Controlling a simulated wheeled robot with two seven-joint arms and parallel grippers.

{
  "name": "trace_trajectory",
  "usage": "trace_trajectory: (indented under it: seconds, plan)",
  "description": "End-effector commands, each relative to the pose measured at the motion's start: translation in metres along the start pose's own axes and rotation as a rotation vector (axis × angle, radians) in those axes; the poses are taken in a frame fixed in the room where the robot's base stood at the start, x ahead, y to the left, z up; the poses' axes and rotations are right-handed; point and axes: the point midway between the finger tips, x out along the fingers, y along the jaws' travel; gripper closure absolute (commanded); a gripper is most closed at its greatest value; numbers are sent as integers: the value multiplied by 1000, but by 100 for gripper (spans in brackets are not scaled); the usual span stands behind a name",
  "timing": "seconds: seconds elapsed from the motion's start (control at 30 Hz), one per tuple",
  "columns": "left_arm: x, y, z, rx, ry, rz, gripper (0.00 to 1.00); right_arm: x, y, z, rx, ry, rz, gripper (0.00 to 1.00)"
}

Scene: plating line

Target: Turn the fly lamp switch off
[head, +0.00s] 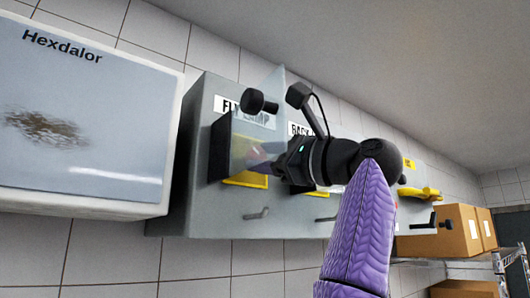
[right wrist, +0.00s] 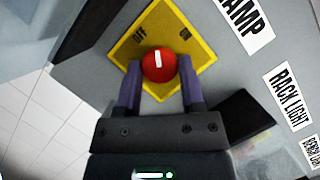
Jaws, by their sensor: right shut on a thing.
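The fly lamp switch is a round red knob (right wrist: 158,66) on a yellow plate (right wrist: 127,52) marked OFF and ON. In the right wrist view its white mark points up the picture, between the two words. The plate (head: 246,181) also shows in the head view, under the FLY LAMP label (head: 233,104). My right gripper (right wrist: 160,78) is shut on the red knob, one finger on each side. My left gripper is not in view.
The grey switch box (head: 200,105) carries more labelled switches to the right, including the rack light (right wrist: 286,96). A white Hexdalor unit (head: 90,110) hangs close on the left. Cardboard boxes (head: 455,228) stand on a shelf at the right.

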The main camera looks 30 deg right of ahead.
Motion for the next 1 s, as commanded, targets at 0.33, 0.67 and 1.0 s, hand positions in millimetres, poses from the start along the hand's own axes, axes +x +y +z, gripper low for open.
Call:
trace_trajectory:
  seconds: [0.33, 0.67, 1.0]
  plan:
    - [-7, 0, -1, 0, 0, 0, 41, 0, -3, 0, -292, 2, 122, 100]
    - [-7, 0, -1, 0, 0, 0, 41, 0, -4, 1, -501, 1, 209, 100]
    - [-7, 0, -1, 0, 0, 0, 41, 0, -4, 1, -601, 1, 252, 100]
